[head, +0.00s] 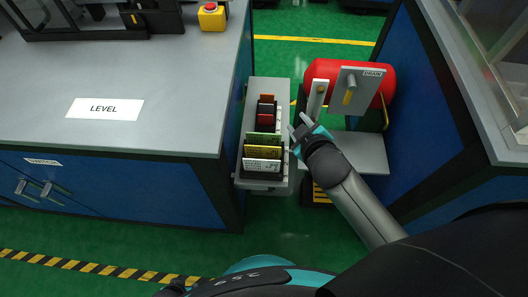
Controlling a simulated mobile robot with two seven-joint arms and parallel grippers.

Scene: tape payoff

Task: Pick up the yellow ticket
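The yellow ticket (262,153) stands in a grey rack (284,98) in the gap between the counter and the blue cabinet on the right. It is in a row of cards, between a white printed card (262,166) in front and a green one (263,139) behind; only its upper part shows. My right gripper (299,124) is at the right side of the rack, just beyond and right of the yellow ticket. Its fingers look apart, with nothing seen between them. My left gripper is not in view.
A red cylinder (384,75) with a "DRAIN" plate (360,85) stands right of the rack, close behind my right gripper. A grey counter (190,112) with a "LEVEL" label (104,109) borders the rack on the left.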

